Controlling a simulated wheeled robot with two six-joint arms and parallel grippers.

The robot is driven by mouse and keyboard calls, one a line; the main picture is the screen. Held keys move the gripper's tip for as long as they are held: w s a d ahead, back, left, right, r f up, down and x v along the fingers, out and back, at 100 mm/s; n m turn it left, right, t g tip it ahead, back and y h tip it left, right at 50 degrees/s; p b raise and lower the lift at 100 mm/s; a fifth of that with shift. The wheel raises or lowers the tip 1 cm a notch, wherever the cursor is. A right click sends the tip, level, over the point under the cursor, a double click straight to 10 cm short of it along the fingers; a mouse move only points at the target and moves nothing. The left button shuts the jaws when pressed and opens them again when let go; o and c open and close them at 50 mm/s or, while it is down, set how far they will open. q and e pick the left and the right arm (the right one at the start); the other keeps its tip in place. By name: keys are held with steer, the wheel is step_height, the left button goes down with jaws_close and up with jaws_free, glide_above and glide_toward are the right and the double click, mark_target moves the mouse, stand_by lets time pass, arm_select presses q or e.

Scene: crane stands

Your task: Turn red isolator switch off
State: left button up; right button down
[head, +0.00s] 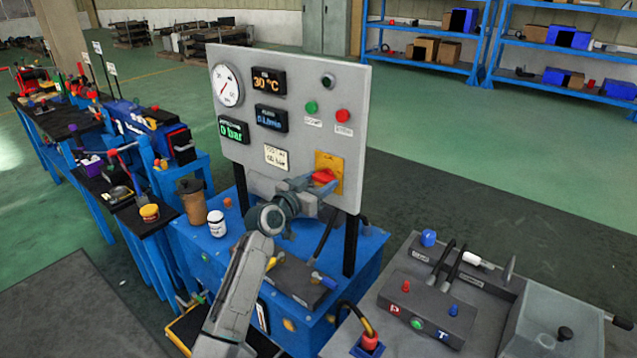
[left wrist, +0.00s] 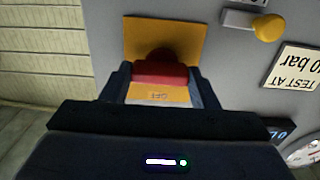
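The red isolator switch (head: 323,176) sits on a yellow plate (head: 330,160) at the lower right of the grey upright panel. In the left wrist view its red handle (left wrist: 160,72) lies crosswise in front of the yellow plate (left wrist: 194,40), with an upside-down "OFF" label below it. My left gripper (head: 308,184) reaches up to the switch from the left. In the left wrist view my left gripper (left wrist: 160,82) has one finger at each end of the handle, with no clear gap. The far side of the handle is hidden. My right gripper is not in view.
The panel (head: 300,75) also carries a gauge (head: 227,86), displays, a green button (head: 311,107) and a red button (head: 343,115). Below stands a blue bench (head: 205,250) with a brown container (head: 193,202) and white jar (head: 217,223). A grey control box (head: 430,305) stands at lower right.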

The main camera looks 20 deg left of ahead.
arm_select(q)
steer(key=shift+c, duration=0.3)
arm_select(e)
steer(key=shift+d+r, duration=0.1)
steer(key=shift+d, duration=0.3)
